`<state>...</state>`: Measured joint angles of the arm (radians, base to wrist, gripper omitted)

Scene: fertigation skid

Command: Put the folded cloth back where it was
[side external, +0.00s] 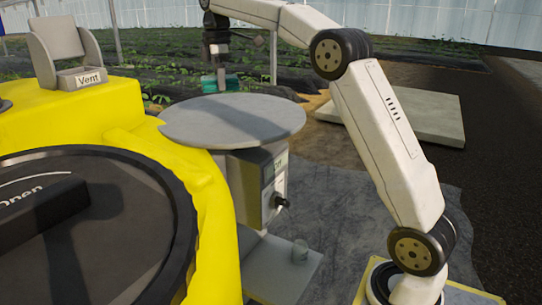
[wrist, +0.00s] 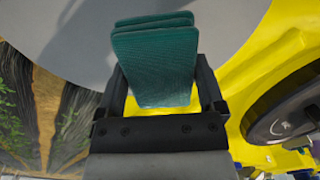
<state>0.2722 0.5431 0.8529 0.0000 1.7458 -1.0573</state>
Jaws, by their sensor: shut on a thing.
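The folded cloth is a teal, layered pad held in my gripper. It shows large in the wrist view (wrist: 157,65) and small in the side view (side external: 228,83). My gripper (side external: 220,78) is shut on it, with one dark finger on each side in the wrist view (wrist: 160,88). The cloth is near the far edge of a round grey plate (side external: 240,122), seemingly above it. The wrist view shows the same grey plate (wrist: 60,35) beyond the cloth, with a shadow on it. I cannot tell the exact gap between cloth and plate.
A yellow tank (side external: 125,105) with a dark round lid (side external: 125,215) fills the left. A grey vent piece (side external: 65,50) labelled "Vent" stands on it. A control box with a knob (side external: 268,185) is under the plate. The plate's top looks clear.

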